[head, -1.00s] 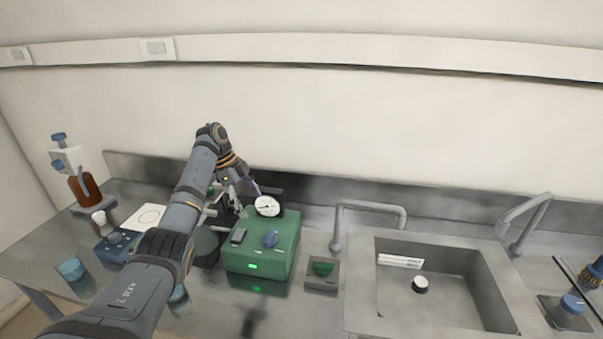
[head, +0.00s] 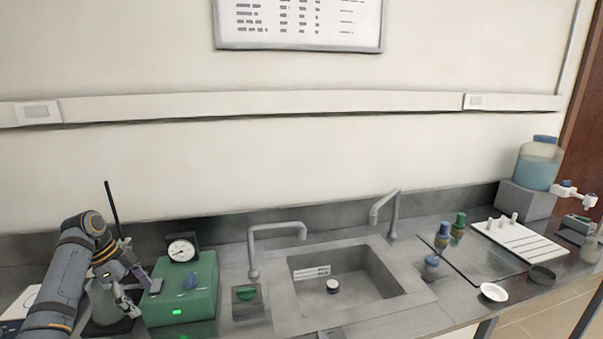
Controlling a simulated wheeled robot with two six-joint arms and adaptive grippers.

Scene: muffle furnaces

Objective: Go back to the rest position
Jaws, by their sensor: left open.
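My left gripper (head: 132,289) is at the lower left of the head view, on the left side of the green box (head: 190,294). It is open, and I see nothing held between its fingers. A glass flask (head: 104,306) stands behind and below the gripper, partly covered by my arm. Whether the gripper touches the flask or the box, I cannot tell.
A round dial gauge (head: 182,248) stands behind the green box. A thin dark rod (head: 112,208) rises behind my arm. The sink (head: 350,284) with two taps is in the middle. Bottles and a white rack (head: 520,240) stand to the right.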

